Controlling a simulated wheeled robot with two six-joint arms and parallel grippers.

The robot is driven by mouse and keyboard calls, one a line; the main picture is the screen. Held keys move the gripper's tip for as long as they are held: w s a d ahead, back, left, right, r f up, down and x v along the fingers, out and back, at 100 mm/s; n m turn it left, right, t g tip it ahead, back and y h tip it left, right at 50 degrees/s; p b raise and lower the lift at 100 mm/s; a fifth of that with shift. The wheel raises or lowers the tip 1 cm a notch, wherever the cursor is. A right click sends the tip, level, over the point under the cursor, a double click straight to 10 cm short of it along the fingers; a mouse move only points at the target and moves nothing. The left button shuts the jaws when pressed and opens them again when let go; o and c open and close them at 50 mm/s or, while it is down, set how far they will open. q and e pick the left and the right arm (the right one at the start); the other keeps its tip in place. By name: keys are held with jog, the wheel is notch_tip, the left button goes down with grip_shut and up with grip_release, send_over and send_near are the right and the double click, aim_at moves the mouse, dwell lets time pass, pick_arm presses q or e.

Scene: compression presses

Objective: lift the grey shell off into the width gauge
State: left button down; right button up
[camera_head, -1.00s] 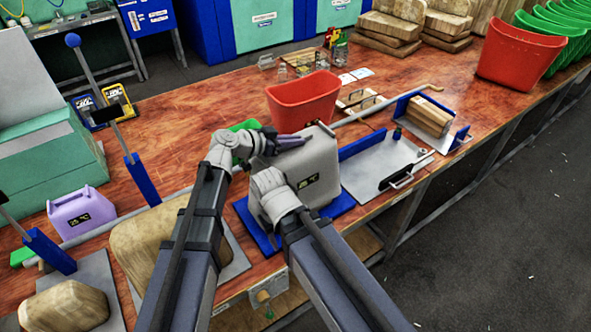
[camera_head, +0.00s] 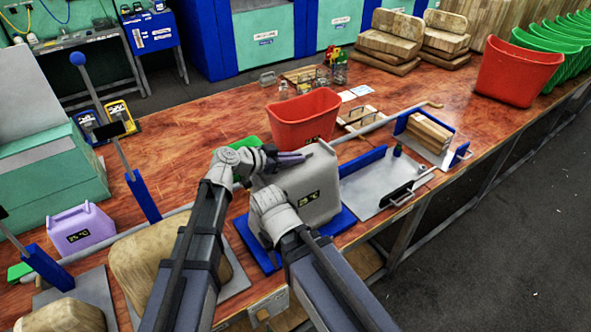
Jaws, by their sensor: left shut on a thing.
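The grey shell (camera_head: 322,192), jug-shaped with a dark label, stands upright at the middle over a blue base (camera_head: 347,222). My left gripper (camera_head: 292,158) is at the shell's top and is shut on it; the arm hides much of the grip. My right arm's wrist covers the shell's lower left, and its gripper is hidden. Right of the shell, a metal plate with a blue fence and a black handled clamp looks like the width gauge (camera_head: 372,192); its plate is bare in the middle.
A red bin (camera_head: 303,118) stands close behind the shell. A blue-walled fixture (camera_head: 458,140) holding wooden blocks (camera_head: 430,131) is beyond the gauge. A purple jug (camera_head: 82,228) and wooden blocks (camera_head: 130,262) are at left. The table's front edge runs close to the gauge.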

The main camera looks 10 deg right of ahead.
pick_arm(q)
jog(key=shift+r, duration=0.25)
notch_tip(320, 180, up, 18)
jog(key=p, duration=1.8)
jog(key=shift+f, duration=0.2)
jog(key=shift+r, duration=0.1)
